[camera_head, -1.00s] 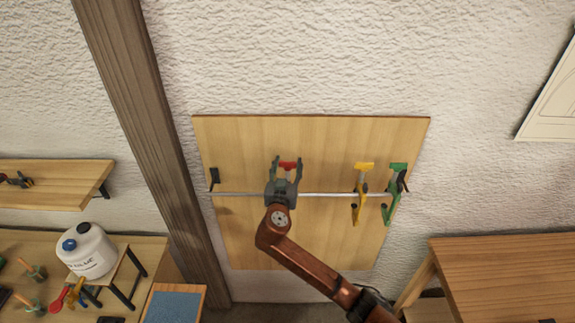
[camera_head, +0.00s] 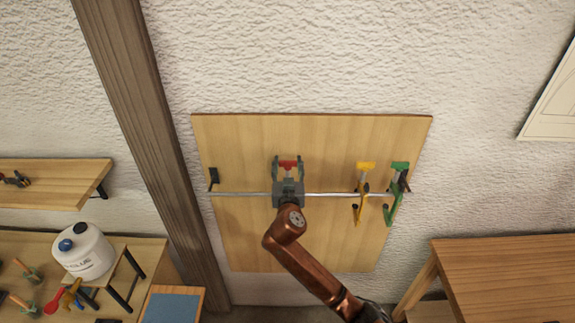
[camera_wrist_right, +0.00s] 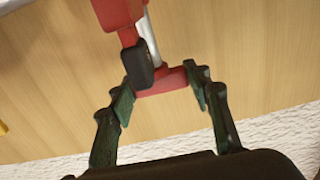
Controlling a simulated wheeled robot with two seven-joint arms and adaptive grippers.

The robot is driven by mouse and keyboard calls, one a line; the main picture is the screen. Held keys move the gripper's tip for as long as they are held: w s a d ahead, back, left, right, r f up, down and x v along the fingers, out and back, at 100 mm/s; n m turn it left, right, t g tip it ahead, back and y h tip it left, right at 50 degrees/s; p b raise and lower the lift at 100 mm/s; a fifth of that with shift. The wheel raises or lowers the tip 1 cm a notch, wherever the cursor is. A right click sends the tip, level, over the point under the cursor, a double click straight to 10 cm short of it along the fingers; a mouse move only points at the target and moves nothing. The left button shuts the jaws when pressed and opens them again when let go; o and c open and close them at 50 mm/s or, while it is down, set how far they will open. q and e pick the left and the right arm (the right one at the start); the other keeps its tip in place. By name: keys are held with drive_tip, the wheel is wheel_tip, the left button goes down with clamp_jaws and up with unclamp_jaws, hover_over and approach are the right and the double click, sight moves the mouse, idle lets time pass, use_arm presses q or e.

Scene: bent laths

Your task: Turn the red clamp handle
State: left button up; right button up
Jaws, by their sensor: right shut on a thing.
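The red clamp (camera_head: 288,164) is on the metal rail of the wooden board, mostly hidden behind my right gripper (camera_head: 288,160) in the head view. The right wrist view shows its red body (camera_wrist_right: 118,12), a silver bar, a black pad (camera_wrist_right: 139,62) and a red crosspiece (camera_wrist_right: 165,80). My right gripper (camera_wrist_right: 163,85) has its green-grey fingers on either side of this crosspiece and is shut on it. Whether this crosspiece is the handle is not clear from the views. My left gripper is not in view.
A yellow clamp (camera_head: 364,185) and a green clamp (camera_head: 397,188) hang on the rail (camera_head: 330,194) to the right. A bench with a glue bottle (camera_head: 84,251) is at lower left, a wooden table (camera_head: 510,275) at lower right. A post (camera_head: 150,130) stands left of the board.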

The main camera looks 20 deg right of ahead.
drive_tip(key=o, duration=1.1)
drive_tip(key=shift+f, duration=0.1)
drive_tip(key=shift+o, duration=0.4)
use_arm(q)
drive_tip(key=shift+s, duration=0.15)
use_arm(e)
drive_tip(key=v, duration=1.2)
